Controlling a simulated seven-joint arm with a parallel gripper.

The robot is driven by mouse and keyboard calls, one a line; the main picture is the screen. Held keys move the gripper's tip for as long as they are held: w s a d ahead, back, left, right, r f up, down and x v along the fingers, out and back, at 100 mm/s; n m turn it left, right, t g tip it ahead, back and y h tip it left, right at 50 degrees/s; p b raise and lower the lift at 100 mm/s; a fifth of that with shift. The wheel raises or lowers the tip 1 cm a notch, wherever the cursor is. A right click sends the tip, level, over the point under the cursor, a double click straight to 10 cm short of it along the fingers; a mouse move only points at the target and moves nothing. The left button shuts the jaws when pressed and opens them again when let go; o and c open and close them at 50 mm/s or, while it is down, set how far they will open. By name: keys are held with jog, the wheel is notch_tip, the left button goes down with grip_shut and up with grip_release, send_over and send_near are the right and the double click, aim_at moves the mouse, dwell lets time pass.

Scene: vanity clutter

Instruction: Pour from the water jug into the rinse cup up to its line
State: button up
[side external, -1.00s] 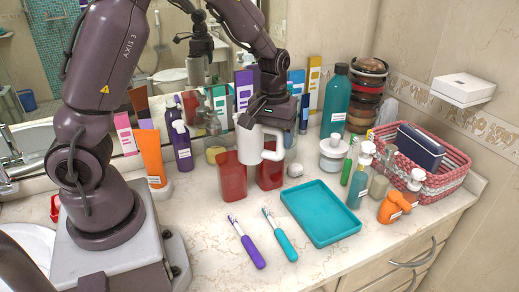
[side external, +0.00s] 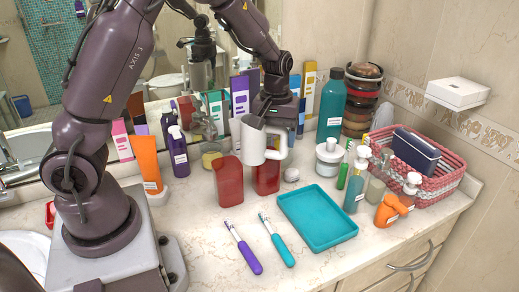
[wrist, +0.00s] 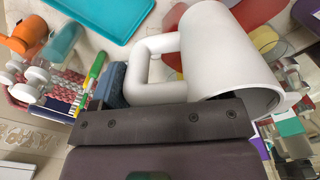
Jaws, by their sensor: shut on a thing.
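A white jug (side external: 252,142) with a loop handle is held by my gripper (side external: 264,112) above the counter, tilted slightly. In the wrist view the jug (wrist: 215,50) lies against my dark gripper (wrist: 155,120), with its handle at the left and its open mouth at lower right. I see no water in it. Two translucent red cups stand below: one at left (side external: 228,183), just left of the jug, and one (side external: 265,178) partly hidden behind the jug. I cannot tell which is the rinse cup, nor see a fill line or contents.
A teal tray (side external: 318,215) lies in front, with a purple toothbrush (side external: 243,248) and a teal toothbrush (side external: 277,240) beside it. Bottles and a pink woven basket (side external: 440,178) crowd the right. Tubes and an orange tube (side external: 146,162) stand behind and left.

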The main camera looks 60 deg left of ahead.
jog(key=w+a+n, duration=0.3)
jog(key=w+n, duration=0.1)
jog(key=w, duration=0.7)
jog(key=shift+w+a+n, duration=0.2)
jog(key=shift+a+n, duration=0.2)
notch_tip(320, 180, down, 2)
jog(key=t+h, duration=0.1)
jog(key=t, duration=0.3)
jog(key=t+h, duration=0.1)
jog(key=t, duration=0.2)
jog(key=shift+s+f+t, duration=0.1)
jog(key=shift+s+t, duration=0.05)
jog(key=shift+t, duration=0.25)
jog(key=shift+s+a+f+t, duration=0.1)
jog(key=shift+s+t, duration=0.15)
jog(key=shift+t, duration=0.35)
